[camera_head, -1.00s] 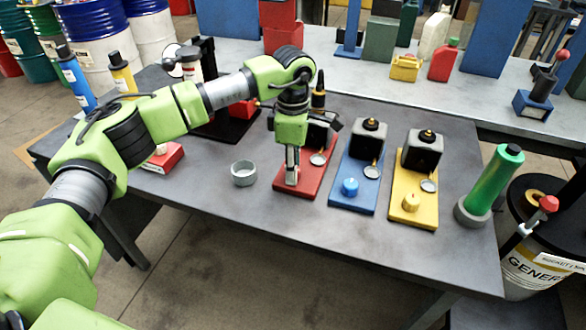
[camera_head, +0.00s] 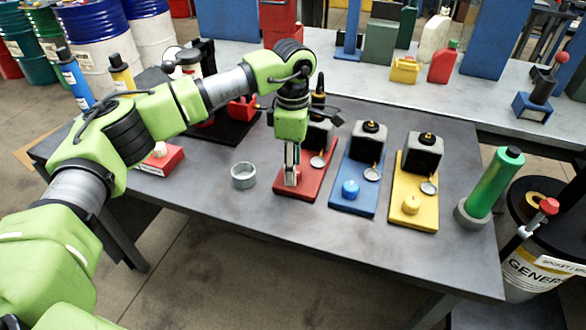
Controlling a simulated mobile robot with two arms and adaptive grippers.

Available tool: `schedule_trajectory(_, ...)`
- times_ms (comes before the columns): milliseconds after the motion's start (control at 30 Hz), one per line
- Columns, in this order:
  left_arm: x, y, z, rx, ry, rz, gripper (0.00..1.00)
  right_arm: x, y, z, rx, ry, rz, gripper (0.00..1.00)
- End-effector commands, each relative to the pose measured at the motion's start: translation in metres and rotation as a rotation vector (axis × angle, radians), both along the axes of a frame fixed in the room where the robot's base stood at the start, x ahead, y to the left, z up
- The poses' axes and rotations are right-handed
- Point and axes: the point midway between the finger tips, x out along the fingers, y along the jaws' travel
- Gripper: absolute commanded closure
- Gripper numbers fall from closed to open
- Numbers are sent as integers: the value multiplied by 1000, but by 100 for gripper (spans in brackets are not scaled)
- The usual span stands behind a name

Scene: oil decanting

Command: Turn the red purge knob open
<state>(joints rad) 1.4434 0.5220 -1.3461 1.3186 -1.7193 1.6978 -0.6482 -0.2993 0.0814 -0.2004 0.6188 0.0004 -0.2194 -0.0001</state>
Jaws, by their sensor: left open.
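The red station (camera_head: 315,186) stands on the grey table, left of the blue and yellow ones. Its board carries a dark block and a small round gauge (camera_head: 317,162). My left gripper (camera_head: 291,180) points down over the front left part of the red board, where the blue and yellow boards have their knobs. The red purge knob is hidden behind or between the fingers, so I cannot tell whether they touch it. The left gripper is open. My right gripper is not in view.
The blue station (camera_head: 365,203) with its blue knob (camera_head: 350,188) is close on the right. The yellow station (camera_head: 421,219) stands beyond it. A grey ring-shaped cup (camera_head: 243,175) is left of the gripper. A green bottle (camera_head: 493,182) stands at the right. The table's front is clear.

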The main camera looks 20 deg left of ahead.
Motion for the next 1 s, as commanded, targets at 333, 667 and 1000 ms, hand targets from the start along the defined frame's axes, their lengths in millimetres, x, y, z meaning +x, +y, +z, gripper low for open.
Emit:
schedule_trajectory(333,1,0,74,0,-4,0,57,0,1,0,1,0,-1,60)
schedule_trajectory(667,0,0,104,-1,-2,-1,57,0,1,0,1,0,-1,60)
schedule_trajectory(1000,0,0,104,-1,-1,-1,57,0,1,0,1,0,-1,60)
